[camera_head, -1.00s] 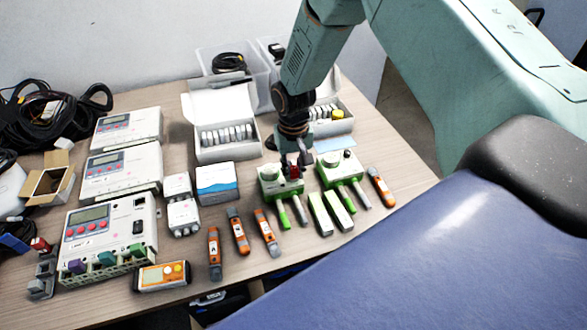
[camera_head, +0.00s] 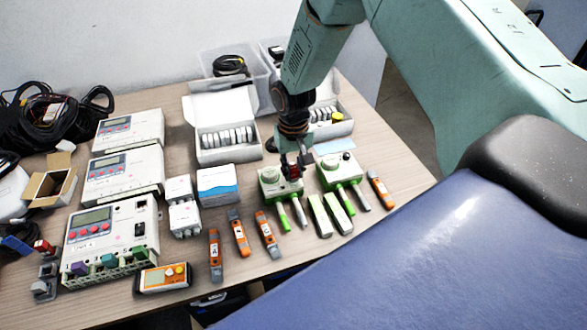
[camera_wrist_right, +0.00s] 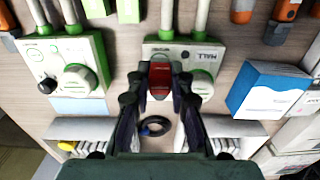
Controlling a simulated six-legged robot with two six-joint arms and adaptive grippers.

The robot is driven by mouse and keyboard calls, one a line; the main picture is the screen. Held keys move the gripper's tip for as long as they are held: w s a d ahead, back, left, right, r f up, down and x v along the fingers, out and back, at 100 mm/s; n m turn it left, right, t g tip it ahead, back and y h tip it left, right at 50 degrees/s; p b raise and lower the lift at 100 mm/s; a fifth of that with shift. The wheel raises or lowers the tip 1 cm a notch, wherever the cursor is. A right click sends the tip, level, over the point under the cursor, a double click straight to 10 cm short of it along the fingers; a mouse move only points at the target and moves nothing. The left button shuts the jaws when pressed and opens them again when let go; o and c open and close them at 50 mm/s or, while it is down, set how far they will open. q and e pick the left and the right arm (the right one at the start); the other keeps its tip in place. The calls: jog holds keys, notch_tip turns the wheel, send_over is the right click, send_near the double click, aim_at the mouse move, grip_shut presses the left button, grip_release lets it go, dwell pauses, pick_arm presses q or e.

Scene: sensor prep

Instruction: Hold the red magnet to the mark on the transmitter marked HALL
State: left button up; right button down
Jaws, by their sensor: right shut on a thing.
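My right gripper (camera_head: 293,165) is shut on the red magnet (camera_wrist_right: 160,78) and points down at the nearer-left of two green-and-white transmitters. In the right wrist view, the label HALL shows on this transmitter (camera_wrist_right: 205,62), and the magnet is between the fingertips at its edge. The magnet overlaps the housing in the picture; I cannot tell whether they touch. A small dark round spot shows on the face beside the magnet; I cannot tell if it is the mark. The gripper partly hides the transmitter (camera_head: 268,188) in the head view. My left gripper is not in view.
A second green-and-white transmitter (camera_head: 330,176) stands just to the right. A blue-and-white box (camera_head: 217,188) is to the left. Orange testers (camera_head: 238,238) lie in front. Open white boxes (camera_head: 205,152) stand behind, and grey controllers (camera_head: 125,172) fill the left side.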

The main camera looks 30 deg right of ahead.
jog(key=shift+r+p, duration=2.55)
jog(key=shift+r, duration=0.45)
jog(key=shift+f, duration=0.1)
